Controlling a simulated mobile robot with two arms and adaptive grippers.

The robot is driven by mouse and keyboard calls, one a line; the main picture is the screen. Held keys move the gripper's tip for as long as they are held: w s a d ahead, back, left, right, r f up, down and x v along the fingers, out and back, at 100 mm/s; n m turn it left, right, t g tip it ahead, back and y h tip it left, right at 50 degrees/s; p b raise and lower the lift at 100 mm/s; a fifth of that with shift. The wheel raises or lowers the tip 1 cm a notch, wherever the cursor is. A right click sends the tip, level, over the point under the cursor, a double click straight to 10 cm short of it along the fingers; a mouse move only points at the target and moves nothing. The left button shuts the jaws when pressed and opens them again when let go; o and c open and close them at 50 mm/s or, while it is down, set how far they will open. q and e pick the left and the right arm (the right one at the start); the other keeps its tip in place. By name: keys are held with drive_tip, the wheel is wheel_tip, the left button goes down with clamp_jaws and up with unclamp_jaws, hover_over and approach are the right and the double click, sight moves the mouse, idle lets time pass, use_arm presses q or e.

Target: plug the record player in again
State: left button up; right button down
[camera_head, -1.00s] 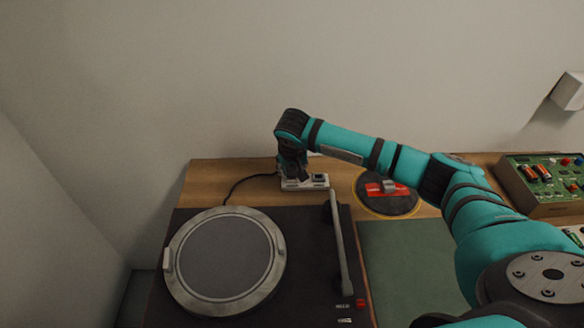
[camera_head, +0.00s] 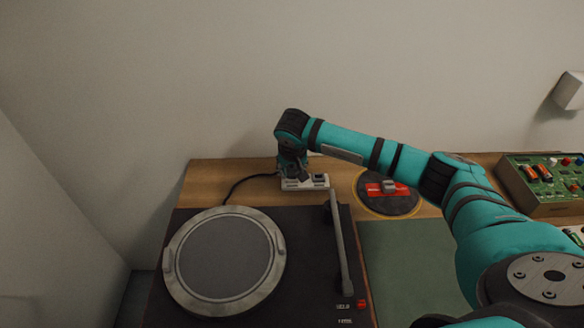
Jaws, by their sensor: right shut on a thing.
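The record player (camera_head: 185,299) stands at the front left of the wooden top, with its round platter (camera_head: 225,252) and its tonearm on the right side. A black cord (camera_head: 243,182) runs from behind it to the power strip (camera_head: 319,182). The pale strip lies on the wood behind the player. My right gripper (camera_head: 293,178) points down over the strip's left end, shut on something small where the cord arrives. The plug itself is hidden by the gripper, so I cannot tell whether it is seated. My left gripper is not in view.
A round dark pad (camera_head: 388,204) with a red item on it lies right of the strip. A green mat (camera_head: 400,262) lies in front of it. A box with a green circuit panel (camera_head: 545,182) stands far right. The wall is close behind the strip.

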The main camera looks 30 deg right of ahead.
idle(0.3)
drive_tip(key=c, duration=0.9)
unclamp_jaws()
drive_tip(key=shift+c, duration=0.2)
drive_tip(key=w+p+v, duration=0.1)
drive_tip(key=p+v, duration=0.2)
drive_tip(key=v, duration=1.3)
drive_tip(key=shift+w+d+r, duration=0.15)
drive_tip(key=shift+d+r, duration=0.2)
drive_tip(key=shift+r, duration=0.3)
drive_tip(key=shift+f, duration=0.1)
